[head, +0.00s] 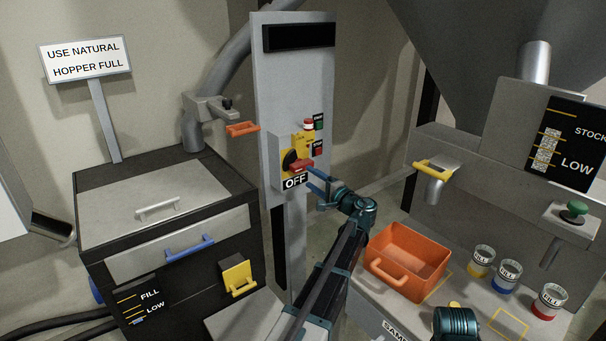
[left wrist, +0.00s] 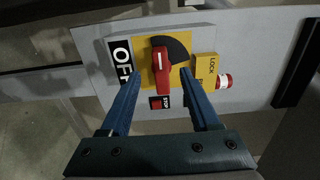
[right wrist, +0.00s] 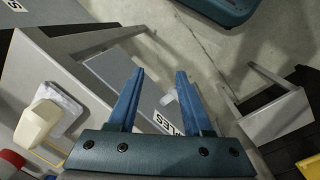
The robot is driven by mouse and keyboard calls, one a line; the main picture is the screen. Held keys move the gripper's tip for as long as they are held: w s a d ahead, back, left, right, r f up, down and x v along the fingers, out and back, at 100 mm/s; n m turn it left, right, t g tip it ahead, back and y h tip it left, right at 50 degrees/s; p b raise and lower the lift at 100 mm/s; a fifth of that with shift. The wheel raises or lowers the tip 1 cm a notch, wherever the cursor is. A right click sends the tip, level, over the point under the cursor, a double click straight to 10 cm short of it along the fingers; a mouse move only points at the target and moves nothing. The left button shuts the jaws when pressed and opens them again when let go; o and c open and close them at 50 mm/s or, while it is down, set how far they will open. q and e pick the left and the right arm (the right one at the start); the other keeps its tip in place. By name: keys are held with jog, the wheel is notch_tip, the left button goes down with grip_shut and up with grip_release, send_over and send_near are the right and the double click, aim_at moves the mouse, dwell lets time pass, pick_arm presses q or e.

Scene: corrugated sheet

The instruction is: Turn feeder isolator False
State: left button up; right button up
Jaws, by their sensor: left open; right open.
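The isolator is a yellow plate with a black disc and a red handle (head: 301,166) on the grey panel (head: 287,80). The handle lies roughly level in the head view. My left gripper (head: 312,180) is open just in front of the isolator. In the left wrist view the red handle (left wrist: 160,80) shows between its open fingers (left wrist: 161,71); I cannot tell whether they touch it. One finger partly covers the OFF label (left wrist: 122,58). My right gripper (right wrist: 159,72) is open and empty, away from the panel.
A yellow LOCK tab (left wrist: 206,66) and a red-and-white knob (left wrist: 223,81) are beside the isolator. Red STOP (head: 318,149) and green (head: 319,123) buttons are close by. An orange bin (head: 405,258) and several FILL cups (head: 507,275) stand on the right bench.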

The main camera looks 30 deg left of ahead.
pick_arm(q)
jog(key=v, duration=0.6)
jog(key=shift+d, duration=0.15)
jog(key=shift+s, duration=0.1)
jog(key=s+d+f+n+g+h, duration=0.25)
jog(key=s+d+f+h, duration=0.65)
jog(key=s+d+f, duration=0.65)
jog(key=s+d+f+m+g+h, duration=0.1)
jog(key=s+d+f+g+h, duration=0.15)
jog(key=s+d, duration=0.55)
jog(key=s+d+f+m+g+h, duration=0.15)
jog(key=s+d+f+h, duration=0.25)
jog(key=s+d, duration=0.4)
notch_tip(320, 180, up, 14)
jog(key=w+p, duration=0.1)
jog(key=p, duration=1.3)
jog(key=shift+w+a+n, duration=0.2)
jog(key=shift+a+n, duration=0.1)
jog(key=shift+n, duration=0.1)
jog(key=shift+g, duration=0.25)
